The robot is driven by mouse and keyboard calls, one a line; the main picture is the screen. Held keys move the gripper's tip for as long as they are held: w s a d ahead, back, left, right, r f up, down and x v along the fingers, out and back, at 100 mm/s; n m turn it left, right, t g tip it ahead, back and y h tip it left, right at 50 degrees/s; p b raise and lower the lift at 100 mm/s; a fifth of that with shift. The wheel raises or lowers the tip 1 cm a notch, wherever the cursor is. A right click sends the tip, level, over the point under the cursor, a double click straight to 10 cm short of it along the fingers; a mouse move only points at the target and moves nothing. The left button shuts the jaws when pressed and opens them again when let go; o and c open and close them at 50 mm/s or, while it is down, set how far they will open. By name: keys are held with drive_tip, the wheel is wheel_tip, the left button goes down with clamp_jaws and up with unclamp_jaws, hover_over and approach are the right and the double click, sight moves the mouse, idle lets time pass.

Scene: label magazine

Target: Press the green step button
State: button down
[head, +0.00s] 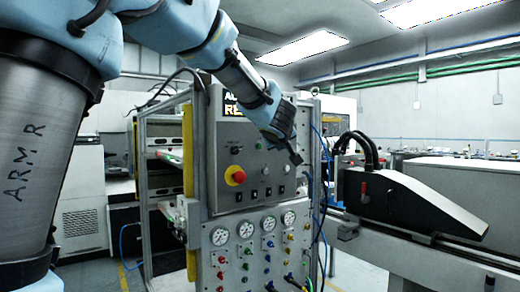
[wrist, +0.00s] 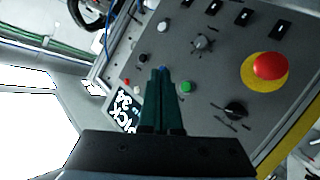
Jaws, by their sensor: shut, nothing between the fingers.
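The green step button (wrist: 186,86) is a small round green button on the grey control panel in the wrist view, just right of my fingers. My gripper (wrist: 162,72) is shut and empty, its two dark fingers side by side and pointing at the panel. A small blue spot shows right at the fingertips. I cannot tell whether the fingers touch the panel. In the head view my gripper (head: 297,160) is in front of the right part of the panel (head: 214,140).
A red emergency stop (wrist: 270,66) on a yellow disc sits to the right in the wrist view. A black rotary knob (wrist: 236,109), a grey knob (wrist: 201,43) and black switches surround the green button. Gauges (head: 246,230) and hoses are below the panel.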

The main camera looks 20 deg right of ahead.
sight(259, 146)
drive_tip(key=w+a, duration=0.1)
drive_tip(key=w, duration=0.6)
drive_tip(key=shift+w+a, duration=0.15)
drive_tip(key=shift+a, duration=0.05)
drive_tip(key=shift+w, duration=0.1)
idle(1.8)
drive_tip(key=shift+w+a, duration=0.1)
drive_tip(key=shift+w, duration=0.25)
